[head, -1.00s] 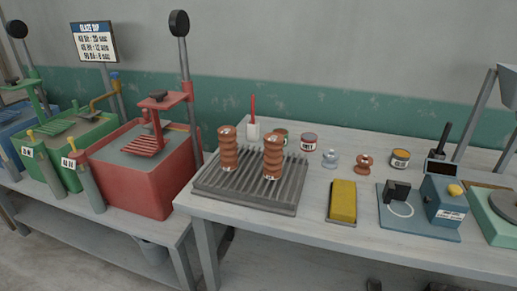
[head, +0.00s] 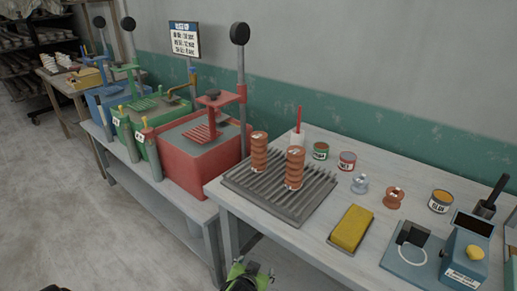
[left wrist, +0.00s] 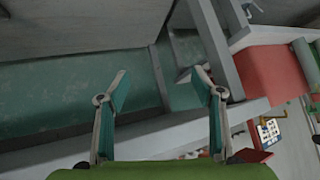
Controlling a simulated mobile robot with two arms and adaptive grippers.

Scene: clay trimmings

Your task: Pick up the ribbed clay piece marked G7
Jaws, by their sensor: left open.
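Two ribbed brown clay pieces stand upright on a grey slatted rack (head: 315,197) in the head view. One (head: 259,150) is at the back left of the rack, the other (head: 295,168) nearer its middle. Both have pale marks on top and low down, too small to read, so I cannot tell which is G7. My left gripper (head: 261,268) shows at the bottom edge of the head view, in front of and below the rack, apart from both pieces. In the left wrist view it (left wrist: 160,74) is open, with nothing between its fingers. My right gripper is not in view.
A red tank (head: 195,165), a green tank (head: 150,130) and a blue tank stand left of the table. A white cup with a red stick is behind the rack. A yellow block (head: 351,229) and a blue device (head: 467,250) are to its right. Floor is clear at left.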

